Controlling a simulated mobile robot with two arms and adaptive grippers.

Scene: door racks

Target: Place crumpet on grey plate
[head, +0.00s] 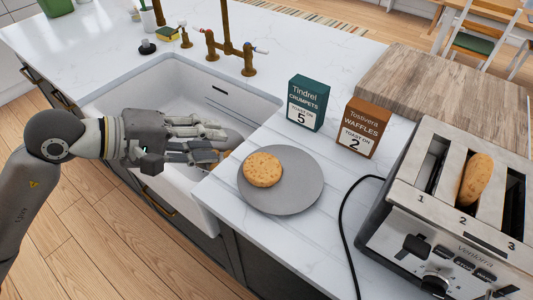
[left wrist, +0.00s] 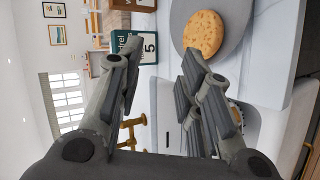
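A round golden crumpet (head: 262,170) lies flat on the grey plate (head: 300,193), left of its centre. In the left wrist view the crumpet (left wrist: 204,33) and plate (left wrist: 238,14) show at the top, beyond the fingertips. My left gripper (head: 218,143) is over the sink, left of the plate and apart from the crumpet. Its fingers are spread with nothing between them in the left wrist view (left wrist: 158,66). A second browned round (head: 476,180) stands in a slot of the toaster (head: 400,225). My right gripper is not in view.
A crumpets box (head: 308,102) and a waffles box (head: 363,128) stand behind the plate. A wooden board (head: 440,85) lies at the back right. A black cord (head: 345,215) runs between plate and toaster. A small brownish thing by my fingers is mostly hidden.

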